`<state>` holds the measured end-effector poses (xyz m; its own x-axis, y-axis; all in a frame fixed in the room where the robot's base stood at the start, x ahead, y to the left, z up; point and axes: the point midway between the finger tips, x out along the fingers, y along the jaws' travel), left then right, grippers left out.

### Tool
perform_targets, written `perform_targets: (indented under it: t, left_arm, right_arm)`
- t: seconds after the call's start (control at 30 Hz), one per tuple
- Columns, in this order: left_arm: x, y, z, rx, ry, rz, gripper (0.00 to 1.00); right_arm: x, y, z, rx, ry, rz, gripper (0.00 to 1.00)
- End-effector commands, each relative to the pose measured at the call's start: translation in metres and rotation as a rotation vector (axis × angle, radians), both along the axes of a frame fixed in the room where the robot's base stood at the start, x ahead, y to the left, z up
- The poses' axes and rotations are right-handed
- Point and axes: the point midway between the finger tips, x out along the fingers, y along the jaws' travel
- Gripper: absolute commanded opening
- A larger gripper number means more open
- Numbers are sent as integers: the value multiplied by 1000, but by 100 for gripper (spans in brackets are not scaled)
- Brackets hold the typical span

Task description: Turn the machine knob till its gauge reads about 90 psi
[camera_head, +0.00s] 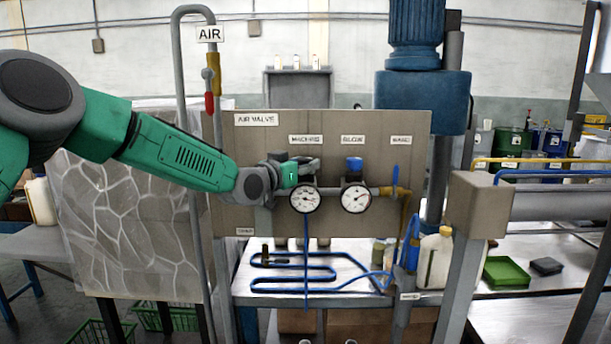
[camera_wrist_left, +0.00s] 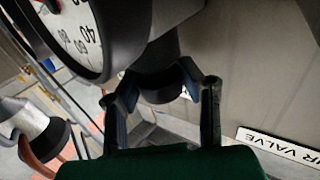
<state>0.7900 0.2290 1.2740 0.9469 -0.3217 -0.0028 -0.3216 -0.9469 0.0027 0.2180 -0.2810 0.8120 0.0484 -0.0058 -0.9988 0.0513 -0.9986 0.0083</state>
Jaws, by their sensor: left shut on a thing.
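The machine gauge (camera_head: 305,198) is a round white dial with a black rim, mounted on the air valve panel (camera_head: 262,140) under the machine label. Its needle is too small to read surely. My left gripper (camera_head: 312,165) reaches in from the left just above this gauge, where it covers the machine knob. In the left wrist view the two fingers (camera_wrist_left: 160,85) are shut around the dark knob (camera_wrist_left: 163,92), beside the large gauge (camera_wrist_left: 85,40). Only part of the dial shows there, with numbers such as 40. My right gripper is not in view.
A second gauge (camera_head: 356,198) with a blue knob (camera_head: 354,164) sits close to the right. A blue valve handle (camera_head: 396,178) is further right. A grey pipe (camera_head: 182,80) with a red-handled valve (camera_head: 209,103) rises at left. Blue tubing (camera_head: 290,290) lies below on the table.

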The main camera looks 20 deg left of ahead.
Motion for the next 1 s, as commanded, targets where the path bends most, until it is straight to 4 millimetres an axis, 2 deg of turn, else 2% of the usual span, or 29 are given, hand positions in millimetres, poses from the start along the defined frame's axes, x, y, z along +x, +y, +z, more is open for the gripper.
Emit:
perform_targets:
  t: [0.03,0.37,0.4,0.43,0.47,0.8,1.0]
  left_arm:
    - [1,1,6,-3,-12,-5,4]
    - [1,3,8,-2,-13,-8,4]
    - [1,3,8,-3,-14,-8,43]
    - [1,3,8,-2,-13,-8,54]
    - [1,3,7,-2,-12,-8,56]
    - [-1,2,3,0,-4,-10,56]
    - [-23,10,3,1,-4,-11,56]
  right_arm:
    - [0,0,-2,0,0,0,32]
    - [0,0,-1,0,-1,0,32]
    - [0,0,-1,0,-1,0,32]
    - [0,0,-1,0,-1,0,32]
    - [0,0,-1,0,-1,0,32]
    - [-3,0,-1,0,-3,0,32]
    - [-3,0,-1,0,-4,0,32]
